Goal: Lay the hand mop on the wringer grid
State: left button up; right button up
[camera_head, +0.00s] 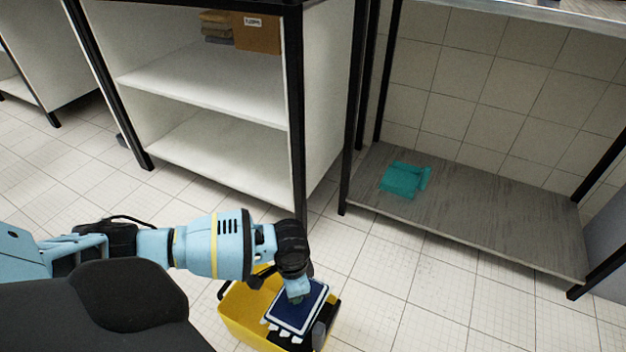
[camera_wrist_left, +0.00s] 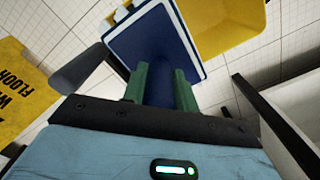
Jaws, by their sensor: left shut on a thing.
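The hand mop (camera_head: 312,308), a dark blue flat pad with a white border, is over the yellow bucket (camera_head: 240,318). My left gripper (camera_head: 298,297) is shut on it from above. In the left wrist view the mop (camera_wrist_left: 150,45) lies across the tips of my green fingers (camera_wrist_left: 160,82). A dark part beside the mop in the bucket (camera_head: 328,322) may be the wringer; the mop hides most of it, so I cannot tell whether the mop touches the grid. White tabs show at the mop's lower edge. My right gripper is not in view.
A yellow floor sign (camera_wrist_left: 18,88) and a grey rounded bar (camera_wrist_left: 78,70) are near my wrist. A white shelf unit (camera_head: 215,140) stands behind the bucket. A grey low shelf (camera_head: 480,215) at right holds a teal item (camera_head: 402,181). Tiled floor right of the bucket is clear.

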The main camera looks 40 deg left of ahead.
pick_arm(q)
notch_tip(320, 180, down, 2)
jog(key=shift+f+b, duration=0.25)
jog(key=shift+b, duration=0.25)
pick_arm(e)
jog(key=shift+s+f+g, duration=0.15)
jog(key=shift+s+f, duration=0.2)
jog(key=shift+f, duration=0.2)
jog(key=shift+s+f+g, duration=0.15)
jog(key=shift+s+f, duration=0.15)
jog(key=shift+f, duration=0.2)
pick_arm(q)
jog(key=shift+f, duration=0.1)
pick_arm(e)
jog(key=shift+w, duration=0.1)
pick_arm(q)
jog(key=shift+f, duration=0.35)
notch_tip(320, 180, down, 4)
jog(key=b, duration=0.2)
jog(key=shift+b, duration=0.3)
jog(key=shift+f, duration=0.2)
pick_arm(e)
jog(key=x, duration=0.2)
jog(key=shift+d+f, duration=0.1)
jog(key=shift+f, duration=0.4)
